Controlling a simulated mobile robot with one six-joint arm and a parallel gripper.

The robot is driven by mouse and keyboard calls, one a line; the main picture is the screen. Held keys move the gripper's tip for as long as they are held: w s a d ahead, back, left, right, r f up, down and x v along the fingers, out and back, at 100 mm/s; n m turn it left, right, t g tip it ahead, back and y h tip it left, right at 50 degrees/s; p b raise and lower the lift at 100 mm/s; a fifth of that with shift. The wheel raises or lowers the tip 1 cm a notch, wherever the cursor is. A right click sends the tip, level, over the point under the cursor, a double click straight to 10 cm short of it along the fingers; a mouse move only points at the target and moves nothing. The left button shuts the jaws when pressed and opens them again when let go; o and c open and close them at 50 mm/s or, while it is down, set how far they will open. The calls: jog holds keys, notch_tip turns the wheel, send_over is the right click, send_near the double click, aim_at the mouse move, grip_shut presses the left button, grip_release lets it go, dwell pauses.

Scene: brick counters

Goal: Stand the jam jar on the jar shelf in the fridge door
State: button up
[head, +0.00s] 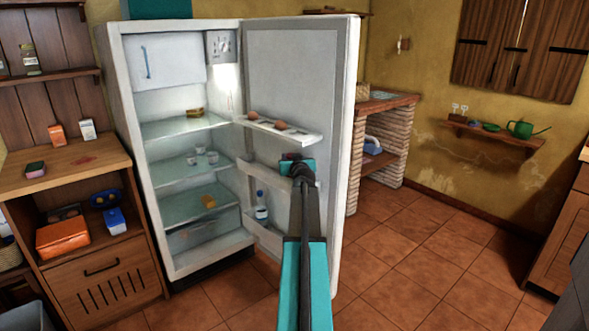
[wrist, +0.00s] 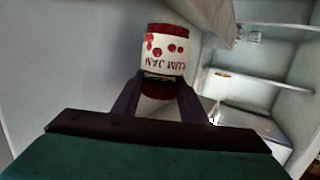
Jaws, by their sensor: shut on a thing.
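The jam jar (wrist: 168,48) is white with red fruit marks and a "PLUM JAM" label, which reads upside down in the wrist view. My gripper (wrist: 158,86) is shut on it, one dark finger on each side. In the head view my gripper (head: 297,166) is in front of the open fridge door (head: 300,75), below the egg rack, and the arm hides the jar. A middle door shelf (head: 257,181) lies just left of my gripper, partly covered by the arm. I cannot tell whether the jar touches it.
Above is the door's egg rack (head: 290,137) with several eggs. A low door shelf (head: 265,240) holds a water bottle (head: 261,206). The fridge body (head: 130,130) stands left with glass shelves holding cups and food. A wooden cabinet (head: 100,165) stands further left. The tiled floor to the right is clear.

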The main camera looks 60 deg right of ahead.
notch_tip(320, 180, down, 4)
jog(key=shift+f+b, duration=0.1)
jog(key=shift+b, duration=0.35)
jog(key=shift+s+d+f, duration=0.1)
jog(key=shift+d+f, duration=0.1)
jog(key=shift+d, duration=0.05)
jog(key=shift+f, duration=0.15)
jog(key=o, duration=1.1)
jog(key=shift+r, duration=0.2)
jog(key=shift+s+a, duration=0.15)
jog(key=shift+a, duration=0.1)
jog(key=shift+b+v, duration=0.3)
jog(key=shift+v, duration=5.45)
jog(key=shift+f, duration=0.1)
